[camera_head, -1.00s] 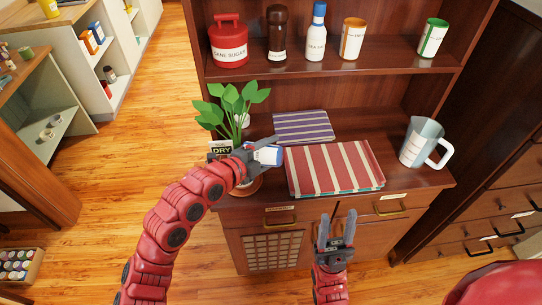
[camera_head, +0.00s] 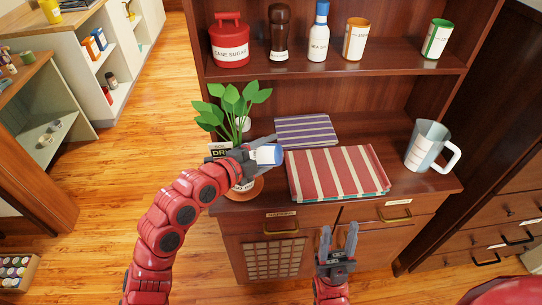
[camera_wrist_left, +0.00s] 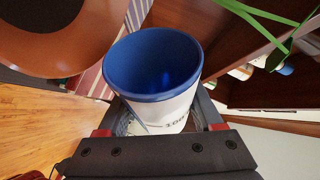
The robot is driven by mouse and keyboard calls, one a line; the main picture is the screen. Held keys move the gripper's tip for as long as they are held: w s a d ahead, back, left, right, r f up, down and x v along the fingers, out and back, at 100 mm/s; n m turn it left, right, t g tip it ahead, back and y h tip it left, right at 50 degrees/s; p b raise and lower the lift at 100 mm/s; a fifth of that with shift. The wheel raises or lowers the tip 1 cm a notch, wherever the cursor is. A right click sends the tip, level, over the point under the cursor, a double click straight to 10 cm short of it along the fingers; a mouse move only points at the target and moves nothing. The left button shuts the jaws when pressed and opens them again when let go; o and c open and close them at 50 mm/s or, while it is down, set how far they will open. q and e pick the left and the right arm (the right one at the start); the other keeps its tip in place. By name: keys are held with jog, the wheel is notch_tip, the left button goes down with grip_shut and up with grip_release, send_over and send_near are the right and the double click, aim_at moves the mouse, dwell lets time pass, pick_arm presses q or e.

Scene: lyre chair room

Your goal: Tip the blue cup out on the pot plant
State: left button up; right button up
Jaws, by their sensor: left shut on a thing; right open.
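The blue cup (camera_head: 267,154) is white outside with a blue inside. My left gripper (camera_head: 259,149) is shut on it, in front of the pot plant. In the left wrist view the cup (camera_wrist_left: 155,65) shows its open blue mouth; I cannot make out any contents. The pot plant (camera_head: 236,100) has green leaves and stands at the left end of the cabinet top. Its terracotta pot (camera_head: 247,189) is partly hidden by my left arm. The pot (camera_wrist_left: 50,60) fills the upper left of the wrist view. My right gripper (camera_head: 338,233) is open and empty in front of the cabinet drawers.
A red striped cloth (camera_head: 335,173) and a purple striped cloth (camera_head: 306,130) lie right of the plant. A glass jug (camera_head: 425,145) stands at the right end. A dark sign (camera_head: 219,150) stands by the plant.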

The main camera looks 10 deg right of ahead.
pick_arm(q)
jog(key=shift+r, duration=0.1)
dwell(0.3)
jog(key=shift+w+a+n+h+b, duration=0.1)
jog(key=shift+a+n+h+b, duration=0.15)
jog(key=shift+b, duration=0.6)
jog(key=shift+a+r+n+h+b, duration=0.1)
jog(key=shift+r+n+h+b, duration=0.2)
jog(key=shift+b, duration=0.4)
jog(key=shift+r, duration=0.1)
